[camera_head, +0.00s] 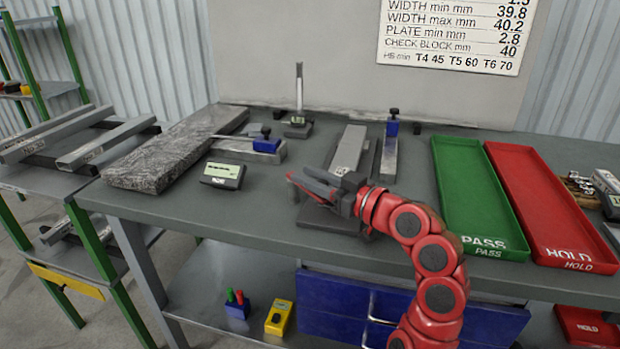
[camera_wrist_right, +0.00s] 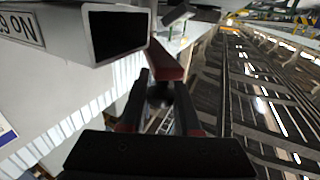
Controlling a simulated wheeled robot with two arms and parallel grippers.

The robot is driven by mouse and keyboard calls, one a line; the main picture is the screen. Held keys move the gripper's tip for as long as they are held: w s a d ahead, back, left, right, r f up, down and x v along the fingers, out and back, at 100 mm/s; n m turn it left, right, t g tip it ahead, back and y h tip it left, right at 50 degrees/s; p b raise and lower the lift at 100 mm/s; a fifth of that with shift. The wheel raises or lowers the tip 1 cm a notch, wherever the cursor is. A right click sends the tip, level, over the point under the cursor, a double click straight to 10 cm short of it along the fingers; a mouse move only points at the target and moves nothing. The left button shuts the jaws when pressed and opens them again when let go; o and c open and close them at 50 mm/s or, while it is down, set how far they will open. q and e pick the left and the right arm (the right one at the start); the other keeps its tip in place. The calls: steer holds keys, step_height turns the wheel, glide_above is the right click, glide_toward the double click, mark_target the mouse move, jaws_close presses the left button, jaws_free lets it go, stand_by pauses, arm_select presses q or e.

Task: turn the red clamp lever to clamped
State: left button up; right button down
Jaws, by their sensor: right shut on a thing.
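The red clamp lever (camera_head: 297,183) shows as a thin red bar at the front middle of the table, largely covered by my right gripper (camera_head: 317,183). In the right wrist view the red lever (camera_wrist_right: 168,63) extends beyond the fingertips of my right gripper (camera_wrist_right: 161,80), with its near end between them. The right gripper is shut on the lever. A dark base plate (camera_head: 322,221) lies below the gripper; the lever's pivot is hidden. My left gripper is not in view.
A grey bar (camera_head: 349,150) lies behind the gripper. A small display box (camera_head: 222,175) and a stone slab (camera_head: 160,160) are to the left. A green PASS tray (camera_head: 448,190) and a red HOLD tray (camera_head: 545,215) are on the right.

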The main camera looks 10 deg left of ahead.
steer(key=c, duration=0.6)
jaws_free()
steer(key=shift+w, duration=0.1)
steer(key=v, duration=1.7)
steer(key=shift+d, duration=0.15)
